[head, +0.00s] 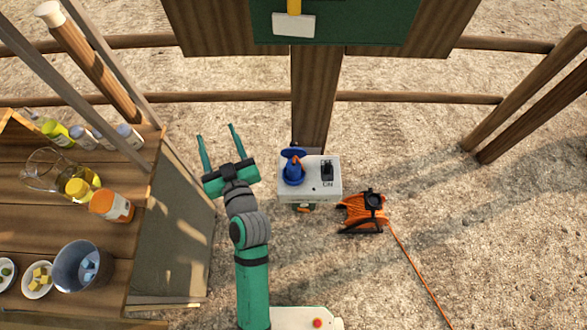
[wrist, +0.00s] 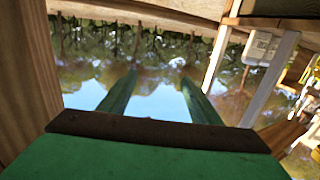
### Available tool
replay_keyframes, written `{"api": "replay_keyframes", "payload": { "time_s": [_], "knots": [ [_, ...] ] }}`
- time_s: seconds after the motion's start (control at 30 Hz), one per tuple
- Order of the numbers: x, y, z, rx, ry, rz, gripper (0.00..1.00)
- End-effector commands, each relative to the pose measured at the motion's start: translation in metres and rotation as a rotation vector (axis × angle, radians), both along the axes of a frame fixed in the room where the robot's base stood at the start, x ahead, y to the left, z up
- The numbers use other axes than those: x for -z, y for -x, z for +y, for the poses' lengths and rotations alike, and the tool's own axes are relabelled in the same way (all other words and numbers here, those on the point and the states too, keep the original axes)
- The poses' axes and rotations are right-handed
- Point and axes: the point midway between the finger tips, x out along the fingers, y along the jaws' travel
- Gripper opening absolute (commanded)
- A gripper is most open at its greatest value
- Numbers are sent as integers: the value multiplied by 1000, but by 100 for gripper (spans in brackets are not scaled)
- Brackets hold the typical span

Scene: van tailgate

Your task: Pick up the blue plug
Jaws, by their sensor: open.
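The blue plug (head: 293,170) sits upright on the left part of the top of a pale grey power box in the head view. It appears seated in the box, beside a black switch (head: 327,170). My gripper (head: 218,131) is open and empty, to the left of the box and apart from the plug. In the wrist view the two green fingers (wrist: 157,88) are spread with nothing between them. The plug is not in the wrist view.
An orange cable reel (head: 365,210) stands right of the grey box (head: 314,191), its cable running to lower right. A wooden shelf (head: 95,215) with bottles, a jug and bowls is at the left. A wooden post (head: 313,95) rises behind the box. Sandy ground right is mostly clear.

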Motion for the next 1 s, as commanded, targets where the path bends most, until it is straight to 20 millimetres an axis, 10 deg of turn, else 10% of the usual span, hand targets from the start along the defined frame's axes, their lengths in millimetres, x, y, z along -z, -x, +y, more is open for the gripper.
{"api": "replay_keyframes", "payload": {
  "time_s": [0.5, 0.77, 1.0],
  "knots": [
    [-79, -54, 75, -473, 503, -269, 57],
    [-64, -49, 78, -734, 864, -348, 57],
    [-25, -41, 38, -992, 1223, -349, 57]
  ]
}}
